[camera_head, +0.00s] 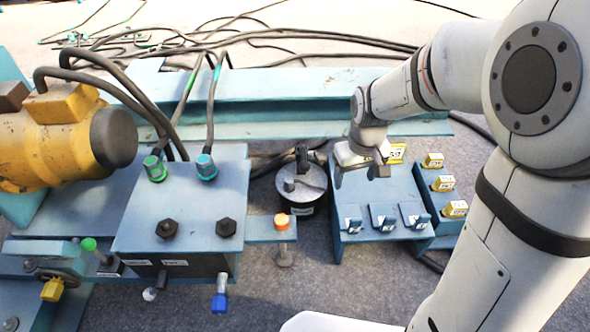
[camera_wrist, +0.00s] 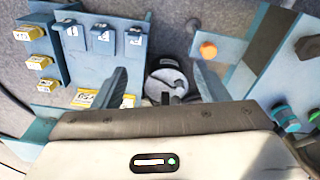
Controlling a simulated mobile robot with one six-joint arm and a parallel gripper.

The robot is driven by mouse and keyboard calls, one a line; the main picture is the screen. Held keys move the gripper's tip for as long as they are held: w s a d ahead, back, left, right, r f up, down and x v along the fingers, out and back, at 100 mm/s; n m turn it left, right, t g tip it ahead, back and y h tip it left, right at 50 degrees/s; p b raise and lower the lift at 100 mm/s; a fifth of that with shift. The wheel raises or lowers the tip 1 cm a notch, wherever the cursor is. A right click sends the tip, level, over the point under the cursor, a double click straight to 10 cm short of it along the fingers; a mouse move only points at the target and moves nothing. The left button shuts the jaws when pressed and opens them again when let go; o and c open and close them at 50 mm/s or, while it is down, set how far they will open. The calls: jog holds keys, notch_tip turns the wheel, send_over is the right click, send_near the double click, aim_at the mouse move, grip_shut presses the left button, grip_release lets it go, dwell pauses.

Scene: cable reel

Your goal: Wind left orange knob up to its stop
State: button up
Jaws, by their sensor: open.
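An orange knob (camera_head: 281,222) stands at the end of a small blue bracket, right of the blue box, with a grey round foot below it. It also shows in the wrist view (camera_wrist: 208,50), beyond the tip of the right finger. It is the only orange knob I can make out. My gripper (camera_head: 362,170) is open and empty, above and to the right of the knob, near the blue switch panel. In the wrist view its two fingers (camera_wrist: 160,78) are spread, with a round dark drum seen between them. Neither finger touches the knob.
The round dark drum (camera_head: 302,187) with a handle stands behind the knob. The blue box (camera_head: 190,218) with connectors and black knobs is left of it. The blue switch panel (camera_head: 375,215) is right. A yellow motor (camera_head: 60,140) and cables lie farther left and back. Grey floor shows in front.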

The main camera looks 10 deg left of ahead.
jog(key=w+a+f+n+b, duration=0.2)
jog(key=w+a+f+n, duration=0.25)
jog(key=a+f, duration=0.65)
jog(key=n+b, duration=0.2)
jog(key=n, duration=0.1)
send_over(282, 219)
jog(key=shift+m+g, duration=0.25)
jog(key=shift+g, duration=0.05)
notch_tip(282, 219, down, 15)
notch_tip(282, 219, down, 8)
jog(key=shift+r+b, duration=0.2)
jog(key=shift+b, duration=1.05)
jog(key=shift+c, duration=0.5)
